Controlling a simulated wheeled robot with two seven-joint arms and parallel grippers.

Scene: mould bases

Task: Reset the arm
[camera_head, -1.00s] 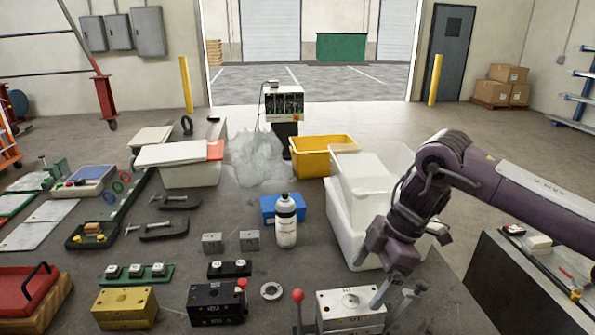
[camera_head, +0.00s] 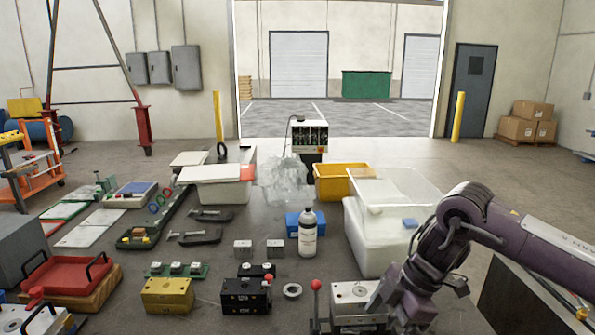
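My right arm (camera_head: 505,235) is purple and comes in from the right. Its gripper (camera_head: 382,308) points down at the lower right, overlapping the right side of a silver mould base (camera_head: 350,296) with a red-knobbed lever. The fingertips are partly hidden and cut by the lower edge, so I cannot tell whether they are apart or touch the base. My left gripper is not in view. A black mould base (camera_head: 245,296) and a yellow mould base (camera_head: 167,296) stand to the left.
A white bottle (camera_head: 307,236), a blue bin (camera_head: 297,220) and two grey blocks (camera_head: 243,249) stand behind the bases. A translucent bin (camera_head: 375,245) is close behind my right arm. A red tray (camera_head: 66,274) lies at left. Open floor lies beyond.

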